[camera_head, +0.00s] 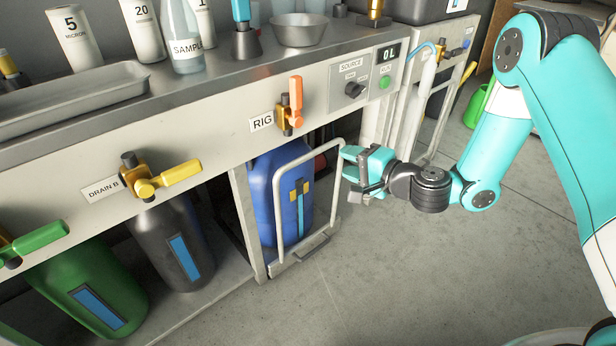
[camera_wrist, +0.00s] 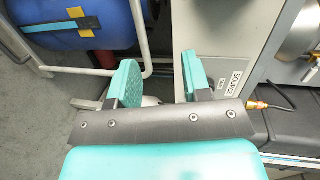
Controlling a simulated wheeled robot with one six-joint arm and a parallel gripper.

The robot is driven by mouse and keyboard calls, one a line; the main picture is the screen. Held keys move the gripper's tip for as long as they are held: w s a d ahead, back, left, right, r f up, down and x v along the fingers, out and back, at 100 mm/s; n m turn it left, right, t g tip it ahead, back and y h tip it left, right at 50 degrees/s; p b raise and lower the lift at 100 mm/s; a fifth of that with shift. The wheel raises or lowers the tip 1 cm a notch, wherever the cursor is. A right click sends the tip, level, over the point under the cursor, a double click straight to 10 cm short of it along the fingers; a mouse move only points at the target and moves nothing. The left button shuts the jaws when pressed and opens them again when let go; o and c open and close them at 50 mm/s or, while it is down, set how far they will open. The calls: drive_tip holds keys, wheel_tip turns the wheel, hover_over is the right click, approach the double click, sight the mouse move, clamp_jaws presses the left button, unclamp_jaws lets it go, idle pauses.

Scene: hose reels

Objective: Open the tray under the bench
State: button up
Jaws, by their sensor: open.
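The tray (camera_head: 300,256) is a low grey platform on the floor under the bench, with a blue drum (camera_head: 285,180) standing on it. A white tube frame (camera_head: 280,225) rises at its front like a tall hoop. In the wrist view the two teal fingers (camera_wrist: 160,82) are apart, and the tube frame (camera_wrist: 141,40) passes just beyond the left finger. I cannot tell whether a finger touches the tube. The far end of the tray is hidden by the drum.
The bench front carries an orange RIG valve handle (camera_head: 296,92), a yellow DRAIN B handle (camera_head: 178,175) and a SOURCE panel (camera_head: 355,85). Black (camera_head: 170,245) and green (camera_head: 90,290) drums stand under the bench at left. The floor (camera_head: 380,275) in front is clear.

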sight(314, 155)
wheel_tip(314, 155, down, 4)
drive_tip(key=d+m+h, duration=0.1)
drive_tip(key=d+m, duration=0.1)
drive_tip(key=shift+t, duration=0.4)
drive_tip(key=x, duration=1.8)
drive_tip(key=shift+w+d, duration=0.1)
drive_tip(key=shift+d, duration=0.05)
clamp_jaws()
